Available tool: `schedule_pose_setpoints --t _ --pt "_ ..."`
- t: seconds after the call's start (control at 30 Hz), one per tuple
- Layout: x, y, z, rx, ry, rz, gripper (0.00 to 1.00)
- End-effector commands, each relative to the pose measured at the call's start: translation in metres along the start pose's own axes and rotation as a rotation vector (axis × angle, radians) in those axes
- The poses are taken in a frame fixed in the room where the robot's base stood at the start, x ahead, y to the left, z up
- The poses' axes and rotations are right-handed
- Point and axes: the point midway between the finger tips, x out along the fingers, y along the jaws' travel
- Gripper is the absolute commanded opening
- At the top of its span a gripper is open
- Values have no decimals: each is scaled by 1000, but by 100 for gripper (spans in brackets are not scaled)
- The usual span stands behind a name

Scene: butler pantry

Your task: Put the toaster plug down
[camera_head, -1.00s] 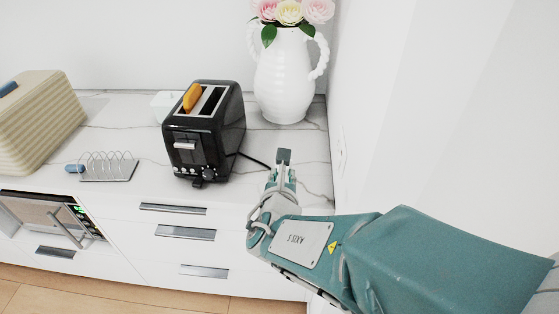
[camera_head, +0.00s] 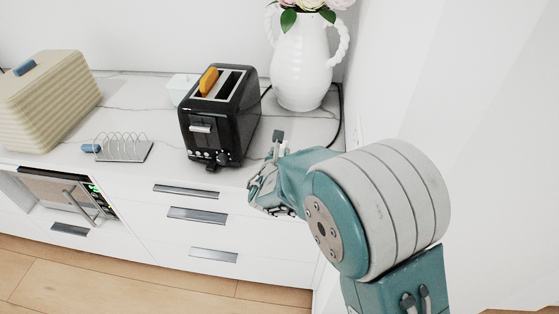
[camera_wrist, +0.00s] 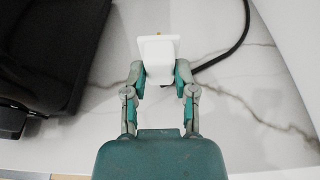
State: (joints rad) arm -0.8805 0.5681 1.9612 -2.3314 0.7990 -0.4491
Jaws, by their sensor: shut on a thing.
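The white toaster plug (camera_wrist: 158,57) is between the two fingertips of my gripper (camera_wrist: 160,75) in the wrist view, with a small brass pin at its far end. My gripper is shut on it, above the marble counter. Its black cord (camera_wrist: 236,47) runs off to the upper right. In the head view my gripper (camera_head: 268,172) is over the counter's front edge, right of the black toaster (camera_head: 222,128); the plug is hard to make out there. The toaster, with bread in one slot, also shows at the left of the wrist view (camera_wrist: 45,55).
A white vase of flowers (camera_head: 302,68) stands behind, near the right wall. A toast rack (camera_head: 124,149) and a ribbed cream bread box (camera_head: 45,102) are to the left. Bare counter (camera_head: 300,130) lies between toaster, vase and wall.

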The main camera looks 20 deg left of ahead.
Motion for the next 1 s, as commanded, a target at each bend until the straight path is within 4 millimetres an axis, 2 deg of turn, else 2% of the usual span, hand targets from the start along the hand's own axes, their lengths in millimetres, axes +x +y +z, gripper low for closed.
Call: schedule_pose_setpoints --t 0.1,0.2,0.87,0.9,0.93,0.97,1.0 --pt "6 -1 -21 -3 4 -1 0" --pt "8 -1 -29 -1 2 -1 0" --pt "11 0 -39 0 0 0 0" --pt "11 0 -39 0 0 0 49" --pt "11 0 -39 0 0 0 62" --pt "11 0 -39 0 0 0 70" --pt "11 0 -39 0 1 0 70"
